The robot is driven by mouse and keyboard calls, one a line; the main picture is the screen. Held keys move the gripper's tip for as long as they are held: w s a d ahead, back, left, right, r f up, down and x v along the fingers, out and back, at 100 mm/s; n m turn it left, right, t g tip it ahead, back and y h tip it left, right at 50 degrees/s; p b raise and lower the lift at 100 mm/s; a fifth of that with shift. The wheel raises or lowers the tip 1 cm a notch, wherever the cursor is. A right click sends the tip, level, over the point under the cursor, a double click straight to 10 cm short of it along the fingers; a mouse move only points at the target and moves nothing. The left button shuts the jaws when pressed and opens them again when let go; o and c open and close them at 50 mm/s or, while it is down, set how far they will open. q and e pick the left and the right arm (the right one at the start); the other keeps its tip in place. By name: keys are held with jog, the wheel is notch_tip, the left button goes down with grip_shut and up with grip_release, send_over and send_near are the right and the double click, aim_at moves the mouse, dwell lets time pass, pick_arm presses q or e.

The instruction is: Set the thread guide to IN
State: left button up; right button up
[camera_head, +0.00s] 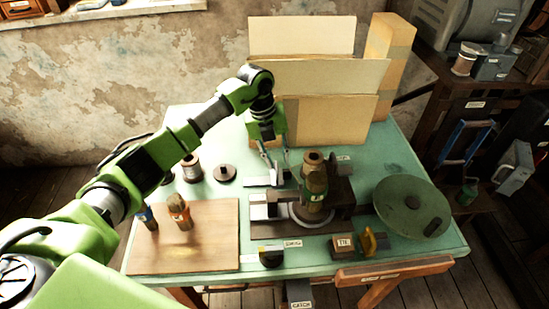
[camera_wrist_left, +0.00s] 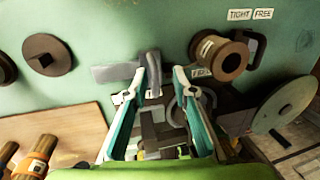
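No part carries a thread guide label that I can read, so I cannot tell for sure which part it is. A grey metal bar (camera_head: 260,181) with an upright piece lies under my left gripper; it also shows in the left wrist view (camera_wrist_left: 114,73). My left gripper (camera_head: 275,158) points down over the table behind the press. Its two fingers are apart, with nothing clearly held between them. In the left wrist view my left gripper (camera_wrist_left: 160,75) has its left fingertip close to the upright piece; contact cannot be told. My right gripper is not in view.
A brown spool (camera_head: 312,160) stands right of the gripper, beside the press post (camera_head: 316,190). A green disc (camera_head: 411,207) is at right. Cardboard panels (camera_head: 325,108) stand behind. A wooden board (camera_head: 200,250) with bottle-like pieces is front left. TIGHT and FREE labels (camera_wrist_left: 250,14) show.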

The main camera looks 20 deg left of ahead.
aim_at(272, 174)
pick_arm(q)
jog(key=shift+a+r, duration=0.25)
jog(key=shift+r, duration=0.15)
notch_tip(272, 174, up, 6)
jog(key=shift+s+a+r, duration=0.2)
jog(key=shift+s+a, duration=0.15)
jog(key=shift+a, duration=0.05)
dwell(0.3)
